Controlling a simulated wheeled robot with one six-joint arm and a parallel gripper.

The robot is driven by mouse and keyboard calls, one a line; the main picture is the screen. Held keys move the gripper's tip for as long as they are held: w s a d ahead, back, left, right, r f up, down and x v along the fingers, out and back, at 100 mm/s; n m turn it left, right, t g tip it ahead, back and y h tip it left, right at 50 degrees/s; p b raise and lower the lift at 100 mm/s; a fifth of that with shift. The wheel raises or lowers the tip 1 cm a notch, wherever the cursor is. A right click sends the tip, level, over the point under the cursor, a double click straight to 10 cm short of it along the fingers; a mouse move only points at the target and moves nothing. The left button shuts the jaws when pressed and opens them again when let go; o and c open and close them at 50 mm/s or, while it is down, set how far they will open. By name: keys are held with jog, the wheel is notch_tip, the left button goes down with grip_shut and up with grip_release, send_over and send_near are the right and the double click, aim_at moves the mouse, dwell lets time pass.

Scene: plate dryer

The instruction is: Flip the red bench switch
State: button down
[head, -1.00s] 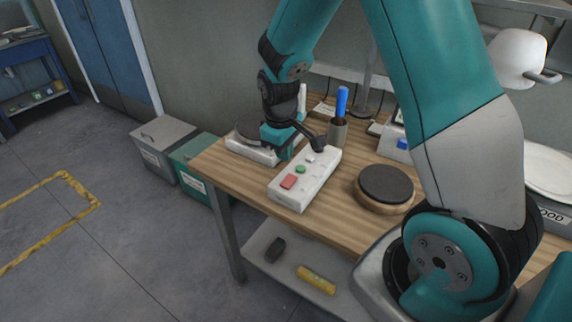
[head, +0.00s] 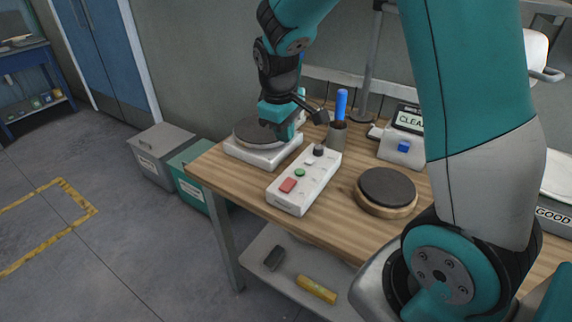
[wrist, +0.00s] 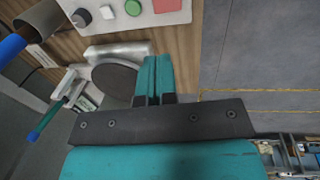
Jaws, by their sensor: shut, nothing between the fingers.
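The red bench switch (head: 288,185) is a flat red block on the near end of a white control box (head: 290,203) on the wooden bench. It also shows at the top edge of the wrist view (wrist: 167,5). I cannot tell which way it is set. The same box carries a green button (head: 300,173), a small white switch (head: 310,161) and a black knob (head: 318,150). My gripper (head: 287,133) is shut and empty, above and beyond the box's left side, near the round dark plate. Its closed fingers show in the wrist view (wrist: 153,68). It is apart from the red switch.
A white device with a dark round plate (head: 257,133) stands at the bench's left end. A dark disc on a wooden base (head: 386,187) is right of the box. A cup (head: 337,135) with a blue-handled tool stands behind. A "CLEA…" sign device (head: 405,145) stands further right.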

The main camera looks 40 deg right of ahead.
aim_at(289, 180)
jog(key=f+p, duration=0.1)
jog(key=f, duration=0.3)
jog(key=d+f+p, duration=0.1)
jog(key=f, duration=0.4)
jog(key=d+f+p, duration=0.1)
jog(key=f, duration=0.3)
jog(key=shift+w+f, duration=0.35)
jog(key=shift+f, duration=0.05)
jog(key=shift+a, duration=0.15)
